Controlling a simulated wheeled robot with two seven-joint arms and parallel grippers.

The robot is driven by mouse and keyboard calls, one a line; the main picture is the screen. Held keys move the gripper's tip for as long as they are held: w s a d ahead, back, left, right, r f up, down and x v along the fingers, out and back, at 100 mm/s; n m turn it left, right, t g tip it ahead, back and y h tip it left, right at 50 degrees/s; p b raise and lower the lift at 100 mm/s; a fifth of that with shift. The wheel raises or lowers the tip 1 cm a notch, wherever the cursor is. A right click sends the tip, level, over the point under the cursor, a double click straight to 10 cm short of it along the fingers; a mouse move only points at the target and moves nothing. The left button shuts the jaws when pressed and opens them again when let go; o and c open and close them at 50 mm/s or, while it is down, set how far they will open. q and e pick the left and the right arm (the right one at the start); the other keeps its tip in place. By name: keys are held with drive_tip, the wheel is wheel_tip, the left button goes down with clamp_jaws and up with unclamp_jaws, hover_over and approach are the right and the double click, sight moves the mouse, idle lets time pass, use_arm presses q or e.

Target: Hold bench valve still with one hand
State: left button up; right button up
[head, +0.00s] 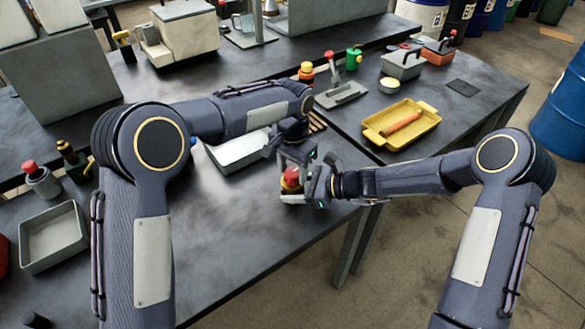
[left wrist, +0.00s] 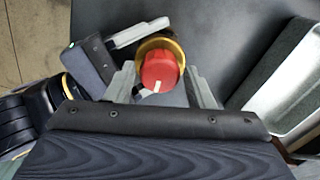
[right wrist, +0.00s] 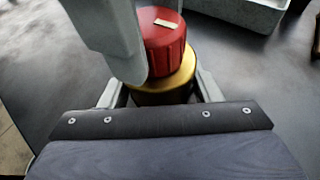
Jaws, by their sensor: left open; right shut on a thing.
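The bench valve (head: 291,178) has a red knob over a brass collar and stands near the front edge of the dark bench. My right gripper (head: 303,190) is shut on the valve low down, from the right. In the right wrist view its fingers lie on either side of the brass collar (right wrist: 165,86), below the red knob (right wrist: 163,42). My left gripper (head: 294,160) is open just above the valve. In the left wrist view its fingers stand on either side of the red knob (left wrist: 158,68), with gaps. A left finger hides part of the knob in the right wrist view.
A grey bin (head: 53,238) is at far left. The bench centre is clear; its edge runs close to the valve.

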sight(293, 172)
use_arm(q)
wheel_tip(293, 172, up, 12)
idle(0.4)
use_arm(e)
drive_tip(key=o, duration=1.4)
drive_tip(key=shift+c, duration=0.2)
drive_tip(key=shift+d, duration=0.1)
